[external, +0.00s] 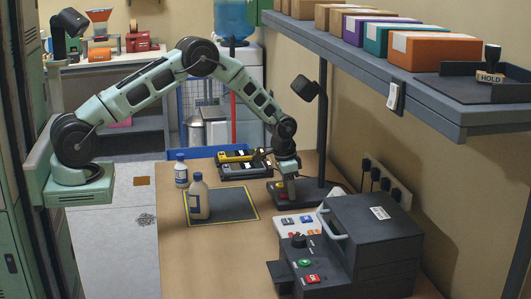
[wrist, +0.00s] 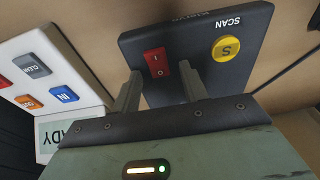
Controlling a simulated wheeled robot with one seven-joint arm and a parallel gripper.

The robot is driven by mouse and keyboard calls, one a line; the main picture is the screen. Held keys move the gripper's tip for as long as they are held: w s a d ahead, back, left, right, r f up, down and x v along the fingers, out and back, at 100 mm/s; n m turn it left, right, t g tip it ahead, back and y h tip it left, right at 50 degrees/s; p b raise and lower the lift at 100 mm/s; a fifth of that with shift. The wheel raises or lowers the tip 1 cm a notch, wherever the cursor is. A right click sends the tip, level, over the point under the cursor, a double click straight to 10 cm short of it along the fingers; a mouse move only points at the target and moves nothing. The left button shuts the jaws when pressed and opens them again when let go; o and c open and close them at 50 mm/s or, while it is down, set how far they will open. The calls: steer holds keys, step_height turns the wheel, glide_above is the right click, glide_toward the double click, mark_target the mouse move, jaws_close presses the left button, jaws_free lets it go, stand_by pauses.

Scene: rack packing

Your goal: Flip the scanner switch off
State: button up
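The scanner's dark base (external: 312,193) lies on the table, with its post and tilted head (external: 304,88) rising behind it. In the wrist view, the base (wrist: 203,55) is marked SCAN and carries a red rocker switch (wrist: 156,62) marked I and O, and a round yellow S button (wrist: 227,48). My gripper (wrist: 160,74) has its fingers spread, one on each side of the red switch, with nothing between them. In the external view, my gripper (external: 288,184) points down over the base's left part. Whether a fingertip touches the base, I cannot tell.
A white keypad (external: 300,224) with coloured buttons lies close in front of the scanner. A black machine (external: 375,245) stands nearer the camera. Two bottles (external: 197,199) (external: 181,170) are at the left, one on a dark mat (external: 235,206). A shelf (external: 375,75) with boxes overhangs the right.

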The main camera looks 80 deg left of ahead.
mark_target(281, 194)
step_height(281, 194, up, 17)
steer(key=s+b, duration=0.2)
steer(key=b, duration=0.2)
steer(key=shift+s+r, duration=0.15)
steer(key=shift+s, duration=0.1)
steer(key=s+a+r+n+g+y, duration=0.1)
steer(key=s+a+n, duration=0.15)
steer(key=s, duration=0.65)
steer(key=s+a+r+n, duration=0.15)
steer(key=s+a, duration=0.25)
steer(key=s, duration=0.6)
steer(key=s+d+f+n, duration=0.1)
steer(key=s+d+n, duration=0.1)
steer(key=s, duration=0.9)
steer(key=s+d+f+n, duration=0.1)
steer(key=s+f, duration=0.1)
steer(key=s, duration=0.9)
steer(key=shift+d+n+g, duration=0.3)
steer(key=shift+d+n, duration=0.05)
steer(key=shift+n, duration=0.05)
